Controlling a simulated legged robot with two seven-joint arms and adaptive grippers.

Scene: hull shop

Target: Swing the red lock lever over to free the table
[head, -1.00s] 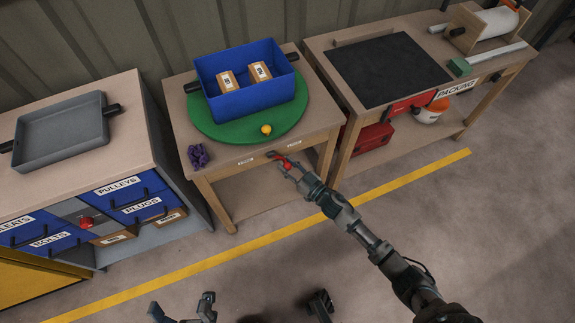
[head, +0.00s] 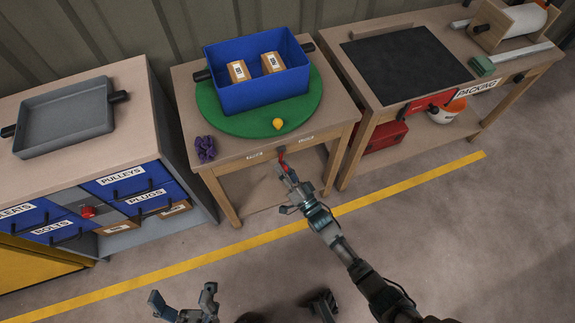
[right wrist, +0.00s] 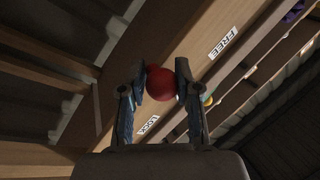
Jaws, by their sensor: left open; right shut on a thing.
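The red lock lever (head: 282,160) hangs from the front edge of the wooden table (head: 226,164), between two small labels, and points roughly down. My right gripper (head: 287,176) is at its lower end. In the right wrist view the lever's round red knob (right wrist: 161,84) sits between the fingers of my right gripper (right wrist: 162,78), which is shut on it. There the knob lies between the FREE label (right wrist: 223,42) and the LOCK label (right wrist: 148,126). My left gripper (head: 183,297) is open and empty, low over the floor.
A green round turntable (head: 240,125) on the table carries a blue bin (head: 262,98) with two boxes. A yellow knob (head: 278,124) and a purple object (head: 205,148) are near its front. A drawer cabinet (head: 140,140) stands left, a packing bench (head: 440,118) right. Floor in front is clear.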

